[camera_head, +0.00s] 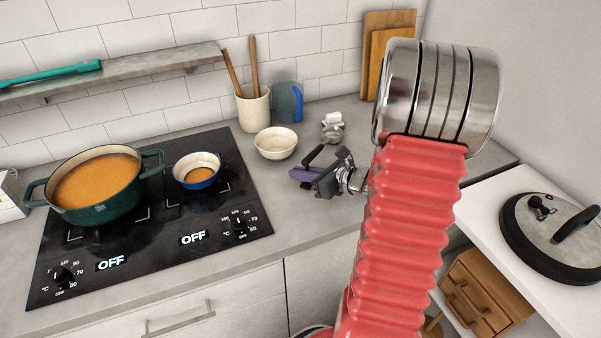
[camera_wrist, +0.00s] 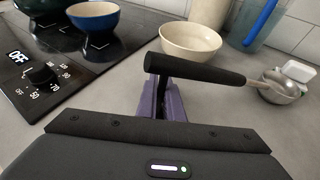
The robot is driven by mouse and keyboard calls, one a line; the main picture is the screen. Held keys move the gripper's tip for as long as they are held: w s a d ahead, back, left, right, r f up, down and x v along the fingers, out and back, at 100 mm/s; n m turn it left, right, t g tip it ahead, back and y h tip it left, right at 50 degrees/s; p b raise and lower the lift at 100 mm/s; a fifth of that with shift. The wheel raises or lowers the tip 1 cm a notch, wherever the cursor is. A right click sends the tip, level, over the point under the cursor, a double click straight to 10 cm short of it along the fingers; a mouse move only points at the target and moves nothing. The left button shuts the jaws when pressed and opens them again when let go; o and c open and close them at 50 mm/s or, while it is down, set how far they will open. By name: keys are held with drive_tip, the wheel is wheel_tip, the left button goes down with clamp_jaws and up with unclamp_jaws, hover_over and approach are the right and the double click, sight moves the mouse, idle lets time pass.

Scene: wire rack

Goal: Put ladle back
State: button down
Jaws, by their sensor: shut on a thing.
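My gripper (camera_head: 305,176) is over the counter to the right of the stove. Its purple fingers also show in the wrist view (camera_wrist: 167,103). They are shut on the bent end of the ladle's black handle (camera_wrist: 200,69). The ladle's handle runs right to a thin metal neck and a small metal bowl (camera_wrist: 277,91). In the head view the black handle (camera_head: 313,155) shows above the fingers, and the metal bowl (camera_head: 332,134) lies behind it. Whether the ladle touches the counter I cannot tell.
A cream bowl (camera_head: 276,143), utensil crock (camera_head: 253,109) and blue pitcher (camera_head: 287,102) stand close by. A teal utensil (camera_head: 50,76) lies on the shelf (camera_head: 150,67). Cutting boards (camera_head: 382,60) lean behind.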

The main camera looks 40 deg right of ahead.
drive_tip(key=c, duration=1.9)
unclamp_jaws()
drive_tip(key=v, duration=1.2)
drive_tip(key=shift+r, duration=0.1)
